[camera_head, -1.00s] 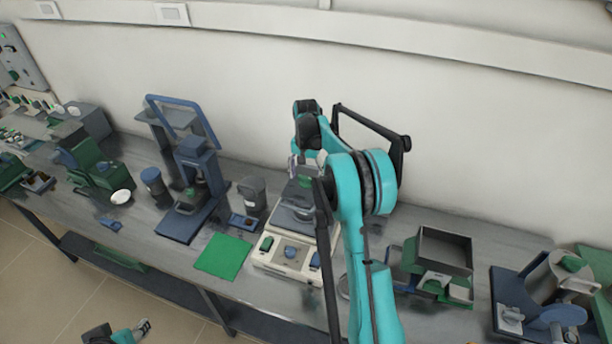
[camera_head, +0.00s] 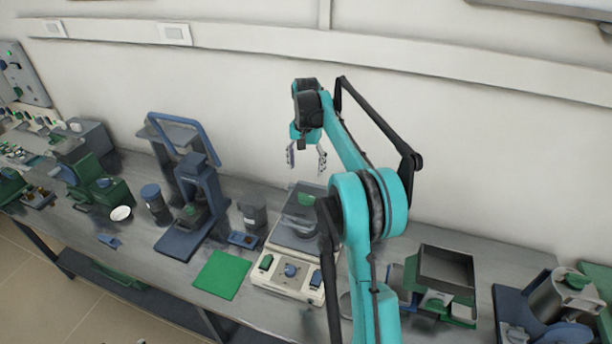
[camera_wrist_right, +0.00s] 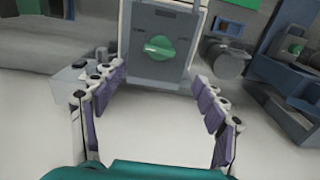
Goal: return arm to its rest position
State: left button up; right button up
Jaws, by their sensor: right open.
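My right gripper (camera_head: 306,160) is raised in the air above the back of the bench, in front of the wall. Its two fingers hang down, spread apart, with nothing between them. In the right wrist view the open fingers (camera_wrist_right: 160,110) frame a grey panel with a green knob (camera_wrist_right: 160,47), apart from it. My right arm (camera_head: 372,205) is teal and black and rises from the lower middle of the head view, hiding part of the bench. My left gripper is not in view.
A grey open box (camera_head: 446,270) stands right of my arm.

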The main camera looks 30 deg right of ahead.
jog(key=shift+r, duration=0.2)
dwell(0.4)
jog(key=s+a+f+n+t+b, duration=0.3)
jog(key=s+a+n+b, duration=0.35)
jog(key=s+a, duration=0.65)
jog(key=s+a+f+n+t+b, duration=0.2)
jog(key=s+a+f+b, duration=0.2)
jog(key=s+f, duration=0.3)
jog(key=s+a+f+n+t+b, duration=0.1)
jog(key=s+a+f+b, duration=0.3)
jog(key=s+f, duration=0.4)
jog(key=shift+s+f+n+t+b, duration=0.25)
jog(key=shift+s+n+t+b, duration=0.15)
jog(key=shift+s+t, duration=0.15)
jog(key=shift+a, duration=0.1)
